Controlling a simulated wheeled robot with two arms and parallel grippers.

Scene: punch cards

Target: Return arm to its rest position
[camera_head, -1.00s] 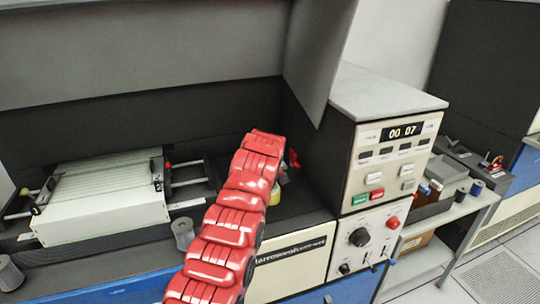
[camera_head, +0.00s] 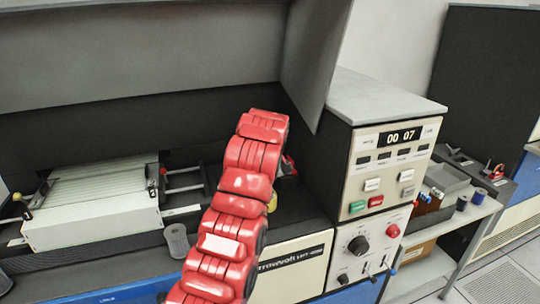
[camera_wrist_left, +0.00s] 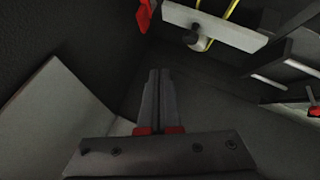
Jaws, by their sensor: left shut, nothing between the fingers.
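My red segmented arm (camera_head: 246,182) rises from the bottom middle of the head view and reaches over the front of the machine bench. Its gripper is hidden behind the arm in that view. In the left wrist view my left gripper (camera_wrist_left: 158,98) shows with its two fingers together and nothing between them. It points into a dark recess, apart from the pale bar and yellow wire frame at the top. My right gripper is not in view.
A stack of cards in a feeder (camera_head: 95,205) lies to the left of the arm. A grey spool (camera_head: 177,241) stands in front of it. A control panel (camera_head: 388,168) reading 00 07 stands to the right. A low side shelf (camera_head: 455,232) holds small items farther right.

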